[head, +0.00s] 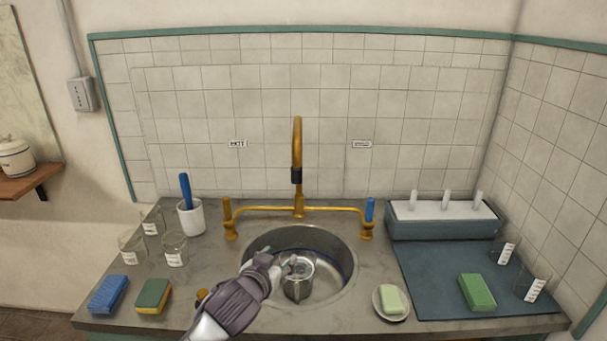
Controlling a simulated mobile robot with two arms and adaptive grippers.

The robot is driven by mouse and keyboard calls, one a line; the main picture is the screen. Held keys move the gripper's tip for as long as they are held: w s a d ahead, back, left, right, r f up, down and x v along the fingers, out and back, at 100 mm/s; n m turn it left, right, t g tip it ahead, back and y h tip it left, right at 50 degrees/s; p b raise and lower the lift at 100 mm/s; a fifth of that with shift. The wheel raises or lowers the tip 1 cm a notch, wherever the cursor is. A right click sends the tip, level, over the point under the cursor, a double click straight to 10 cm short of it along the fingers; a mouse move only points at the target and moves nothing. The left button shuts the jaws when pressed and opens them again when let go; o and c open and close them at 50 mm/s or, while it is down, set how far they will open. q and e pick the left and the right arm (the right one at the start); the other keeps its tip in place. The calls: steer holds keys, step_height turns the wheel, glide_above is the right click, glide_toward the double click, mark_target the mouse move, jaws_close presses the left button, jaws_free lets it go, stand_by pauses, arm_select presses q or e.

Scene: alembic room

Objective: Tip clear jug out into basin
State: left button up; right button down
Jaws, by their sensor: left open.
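A clear, greyish round vessel, which looks like the clear jug (298,288), is in the round metal basin (335,256). It looks upright; its contents cannot be made out. My left gripper (284,265) reaches in from the lower left over the basin's front rim. Its open fingers are at the jug's upper left side, and they overlap it in the picture. Whether they touch it cannot be told. My right gripper is not in view.
A brass tap (297,165) rises behind the basin. Clear beakers (173,250), a blue sponge (108,294) and a yellow-green sponge (153,295) are at left. A soap dish (379,309), a mat (430,281) with a green sponge (477,292), and a rack (440,228) are at right.

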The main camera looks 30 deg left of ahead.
mark_target(295, 175)
arm_select(q)
steer(key=w+a+r+t, duration=0.1)
steer(key=w+r+t, duration=0.1)
steer(key=r, duration=0.5)
steer(key=w+a+r+t, duration=0.2)
steer(key=r, duration=0.4)
steer(key=shift+n+y, duration=0.3)
steer(key=shift+n, duration=0.1)
steer(key=p+x, duration=0.3)
steer(key=x, duration=1)
steer(key=shift+w+d, duration=0.1)
steer(key=shift+w, duration=0.15)
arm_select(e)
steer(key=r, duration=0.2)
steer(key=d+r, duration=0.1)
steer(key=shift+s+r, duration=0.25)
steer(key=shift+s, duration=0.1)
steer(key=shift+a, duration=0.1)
arm_select(q)
steer(key=shift+c, duration=0.5)
jaws_close()
steer(key=shift+p, duration=0.3)
